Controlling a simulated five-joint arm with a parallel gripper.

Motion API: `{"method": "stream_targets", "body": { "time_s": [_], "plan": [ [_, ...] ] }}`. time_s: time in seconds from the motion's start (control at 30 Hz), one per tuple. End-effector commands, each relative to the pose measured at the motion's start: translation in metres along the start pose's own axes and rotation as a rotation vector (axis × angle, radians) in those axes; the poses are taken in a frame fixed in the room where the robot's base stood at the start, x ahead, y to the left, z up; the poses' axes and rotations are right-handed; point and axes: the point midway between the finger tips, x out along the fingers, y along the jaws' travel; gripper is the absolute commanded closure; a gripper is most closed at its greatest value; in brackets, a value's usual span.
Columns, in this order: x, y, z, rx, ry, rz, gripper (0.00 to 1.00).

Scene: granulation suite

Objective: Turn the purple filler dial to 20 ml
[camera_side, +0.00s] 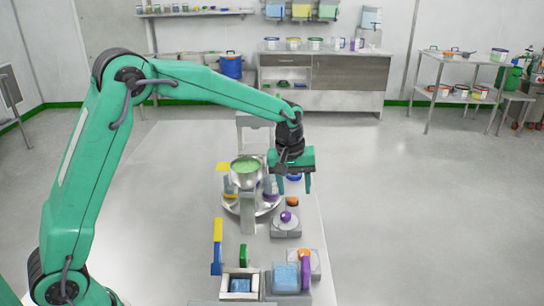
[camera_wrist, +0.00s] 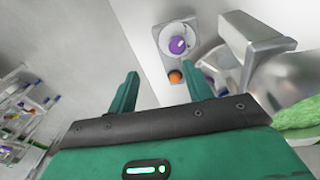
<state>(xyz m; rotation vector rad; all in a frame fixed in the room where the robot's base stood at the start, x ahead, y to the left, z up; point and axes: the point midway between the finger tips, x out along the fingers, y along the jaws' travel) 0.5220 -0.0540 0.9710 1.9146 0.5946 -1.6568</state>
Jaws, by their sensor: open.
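The purple filler dial (camera_side: 286,216) sits on a small grey base (camera_side: 286,231) on the steel table. The dial also shows in the wrist view (camera_wrist: 177,45), with a pale mark across its top. The scale around it is too small to read. An orange-brown knob (camera_side: 293,201) is beside the dial on the same base, and it shows in the wrist view (camera_wrist: 175,77). My gripper (camera_side: 294,191) is open and empty above the table, behind the dial in the side view. Its fingers (camera_wrist: 163,88) are spread apart in the wrist view and do not touch the dial.
A metal hopper with green contents (camera_side: 246,171) stands left of the dial over a round steel tray (camera_side: 251,207). The table's right strip is mostly clear.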

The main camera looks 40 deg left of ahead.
Motion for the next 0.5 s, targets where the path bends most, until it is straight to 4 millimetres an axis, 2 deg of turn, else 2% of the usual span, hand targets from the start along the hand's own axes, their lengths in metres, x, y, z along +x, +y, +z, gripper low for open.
{"method": "stream_targets", "body": {
  "time_s": [0.17, 0.5],
  "plan": [
    [0.015, -0.012, -0.011, -0.056, -0.062, -0.071, 0.49],
    [0.019, -0.021, -0.016, -0.081, -0.101, -0.114, 0.49]
  ]
}}
